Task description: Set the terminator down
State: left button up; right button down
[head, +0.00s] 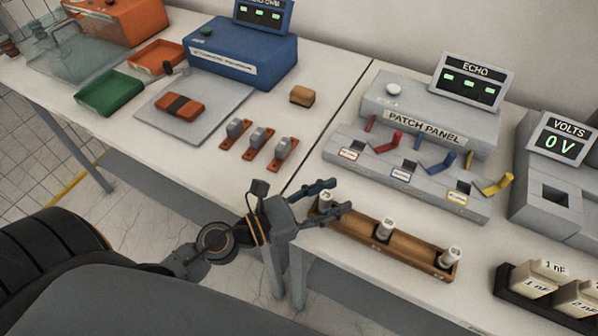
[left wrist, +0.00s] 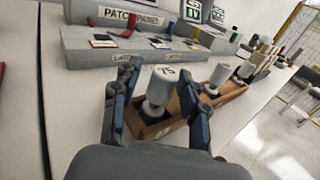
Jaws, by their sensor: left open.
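A wooden rack (head: 360,237) lies near the table's front edge and holds three white terminators. The left-most terminator (head: 325,200) stands upright at the rack's left end. It also shows in the left wrist view (left wrist: 160,88), with dark markings on its top that look like "75". My left gripper (head: 333,198) is open, with one finger on each side of this terminator; I cannot tell whether either finger touches it. The middle terminator (head: 384,229) and the right terminator (head: 449,258) stand in the same rack. My right gripper is in neither view.
A grey patch panel (head: 425,121) with red, blue and yellow levers stands behind the rack. A black tray (head: 507,285) with white 1 nF blocks is at right. Several orange and grey clips (head: 258,140) lie on the left table. Bare tabletop lies between rack and panel.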

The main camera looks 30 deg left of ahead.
pick_arm(q)
jog(key=shift+s+a+b, duration=0.15)
jog(key=shift+s+b, duration=0.05)
jog(key=shift+b, duration=0.1)
jog(key=b+v, duration=0.3)
jog(key=v, duration=0.1)
jog(key=b+v, duration=0.3)
jog(key=v, duration=0.1)
jog(key=shift+s+a+f, duration=0.2)
jog(key=shift+s+a, duration=0.05)
jog(key=shift+s, duration=0.05)
jog(key=v, duration=0.2)
jog(key=shift+s+a+r, duration=0.3)
jog(key=shift+r, duration=0.05)
